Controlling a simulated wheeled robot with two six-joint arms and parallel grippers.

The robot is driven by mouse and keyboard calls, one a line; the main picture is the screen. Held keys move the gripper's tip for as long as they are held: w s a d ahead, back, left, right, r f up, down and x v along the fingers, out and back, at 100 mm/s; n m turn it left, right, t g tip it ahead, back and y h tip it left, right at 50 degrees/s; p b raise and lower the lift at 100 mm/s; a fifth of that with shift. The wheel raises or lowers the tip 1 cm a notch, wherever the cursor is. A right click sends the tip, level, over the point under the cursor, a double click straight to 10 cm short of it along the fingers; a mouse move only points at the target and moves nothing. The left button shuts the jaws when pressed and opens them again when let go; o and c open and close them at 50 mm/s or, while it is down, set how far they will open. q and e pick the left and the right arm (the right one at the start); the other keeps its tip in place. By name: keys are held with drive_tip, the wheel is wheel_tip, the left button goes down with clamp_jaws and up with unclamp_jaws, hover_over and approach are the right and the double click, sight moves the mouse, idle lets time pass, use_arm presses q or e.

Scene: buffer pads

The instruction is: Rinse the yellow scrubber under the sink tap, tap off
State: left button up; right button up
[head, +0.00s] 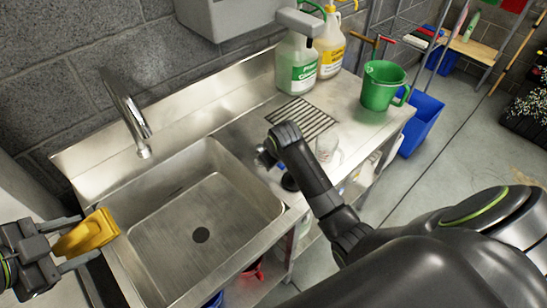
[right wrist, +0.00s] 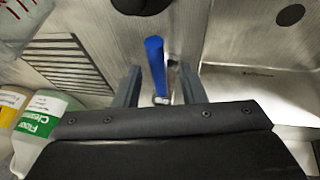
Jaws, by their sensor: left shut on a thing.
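The yellow scrubber (head: 97,230) is held in my left gripper (head: 86,240), left of the sink basin (head: 175,220) at its left rim in the head view. The silver tap (head: 128,112) rises at the back of the sink, its spout over the basin; no water stream shows. My right gripper (head: 268,153) is over the counter right of the basin. In the right wrist view its fingers (right wrist: 160,88) stand apart on either side of a blue handle (right wrist: 155,65), with gaps visible. In the head view my right arm hides most of that handle.
A green cleaner jug (head: 296,65), a yellow-labelled jug (head: 330,45) and a green pitcher (head: 382,85) stand on the counter's back right. A slotted drain area (head: 303,118) lies in front of the jugs.

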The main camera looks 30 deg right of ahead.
drive_tip(key=v, duration=1.2)
drive_tip(key=shift+b, duration=0.35)
